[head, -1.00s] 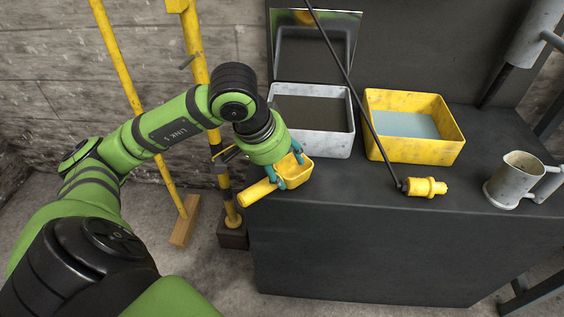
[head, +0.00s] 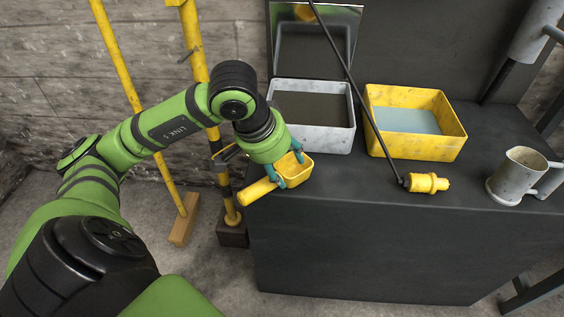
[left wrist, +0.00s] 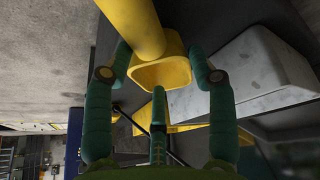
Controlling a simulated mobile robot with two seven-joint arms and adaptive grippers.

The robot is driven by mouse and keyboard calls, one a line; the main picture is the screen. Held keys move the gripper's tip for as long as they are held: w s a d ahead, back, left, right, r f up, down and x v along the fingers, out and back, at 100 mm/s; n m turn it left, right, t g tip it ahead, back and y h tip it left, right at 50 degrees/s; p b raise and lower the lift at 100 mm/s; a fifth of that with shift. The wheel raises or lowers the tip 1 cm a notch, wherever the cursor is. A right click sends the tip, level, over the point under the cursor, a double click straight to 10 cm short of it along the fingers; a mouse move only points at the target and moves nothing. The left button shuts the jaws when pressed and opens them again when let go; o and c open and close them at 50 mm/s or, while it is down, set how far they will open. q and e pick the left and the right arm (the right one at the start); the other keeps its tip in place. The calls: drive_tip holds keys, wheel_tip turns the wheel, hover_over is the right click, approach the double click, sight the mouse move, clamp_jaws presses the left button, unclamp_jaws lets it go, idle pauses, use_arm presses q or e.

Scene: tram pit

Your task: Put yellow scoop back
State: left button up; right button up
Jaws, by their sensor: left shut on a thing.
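The yellow scoop (head: 297,174) is at the left end of the dark bench. Its handle (head: 257,193) points to the lower left, past the bench edge. My left gripper (head: 289,169) has its teal fingers shut on the scoop's bowl. I cannot tell whether the scoop touches the bench. In the left wrist view the scoop (left wrist: 172,72) shows between the fingers, its handle running up and out of the frame. The right gripper does not show.
A grey tub (head: 312,142) and a yellow tub (head: 415,150) with pale contents stand on the bench (head: 380,250). A yellow-handled broom (head: 184,220) and a yellow post (head: 196,50) stand left.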

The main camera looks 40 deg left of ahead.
sight(263, 181)
use_arm(q)
drive_tip(key=shift+f, duration=0.1)
drive_tip(key=o, duration=1.3)
drive_tip(key=v, duration=1.2)
